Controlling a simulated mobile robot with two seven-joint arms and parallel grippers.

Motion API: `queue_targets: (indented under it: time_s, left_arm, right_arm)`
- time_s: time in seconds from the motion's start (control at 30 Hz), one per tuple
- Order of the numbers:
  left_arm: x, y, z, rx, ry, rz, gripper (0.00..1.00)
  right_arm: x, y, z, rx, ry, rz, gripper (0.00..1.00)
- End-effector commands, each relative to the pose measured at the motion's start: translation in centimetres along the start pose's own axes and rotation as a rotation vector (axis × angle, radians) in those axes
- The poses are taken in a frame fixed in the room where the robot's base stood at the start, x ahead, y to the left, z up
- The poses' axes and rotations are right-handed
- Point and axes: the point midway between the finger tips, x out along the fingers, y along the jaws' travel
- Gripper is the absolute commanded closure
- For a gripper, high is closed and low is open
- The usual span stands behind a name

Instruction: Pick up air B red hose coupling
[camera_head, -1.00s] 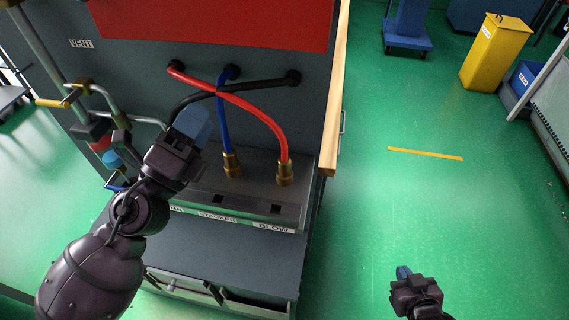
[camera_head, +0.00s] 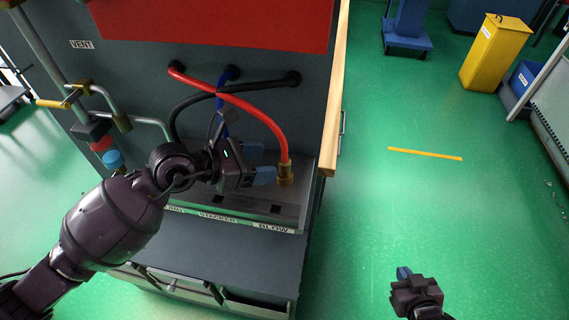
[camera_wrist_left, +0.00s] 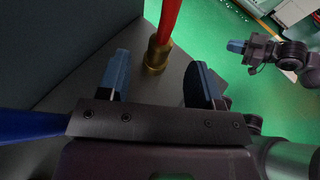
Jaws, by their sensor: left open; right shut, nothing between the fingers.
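The red hose (camera_head: 262,116) curves down from the panel and ends in a brass coupling (camera_head: 285,174) standing on the grey ledge at its right end. My left gripper (camera_head: 260,164) is open just left of the brass coupling, with its blue fingers pointing at it. In the left wrist view the brass coupling (camera_wrist_left: 157,53) with the red hose (camera_wrist_left: 169,18) stands beyond the two open fingertips, between their lines and apart from them. The blue hose (camera_head: 222,128) is partly hidden behind my left gripper, and its coupling is hidden. My right gripper (camera_head: 404,274) is shut and empty over the floor.
A black hose (camera_head: 190,103) also comes from the panel and loops down behind my left arm. The ledge (camera_head: 304,196) has labels on its front edge. A wooden edge (camera_head: 336,95) bounds the cabinet on the right.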

Motion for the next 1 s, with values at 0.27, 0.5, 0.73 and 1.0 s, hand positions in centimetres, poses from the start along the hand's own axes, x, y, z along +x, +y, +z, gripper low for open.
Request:
queue_targets:
  time_s: [0.27, 0.5, 0.73, 1.0]
  left_arm:
    - [2.5, 0.0, 0.1, -0.002, -0.002, 0.000, 0.41]
    - [5.1, -0.1, 0.2, -0.003, -0.004, -0.001, 0.41]
    - [7.5, -0.1, 0.1, -0.002, -0.004, -0.001, 0.41]
    - [7.7, -0.1, 0.0, -0.002, -0.003, 0.000, 0.41]
  right_arm:
    - [0.0, 0.1, -0.3, -0.003, 0.003, 0.000, 1.00]
    - [0.1, 0.1, -1.2, -0.004, 0.015, -0.002, 1.00]
    - [0.2, 0.1, -1.6, -0.005, 0.021, -0.003, 1.00]
    - [0.1, 0.1, -1.4, -0.004, 0.017, -0.002, 1.00]
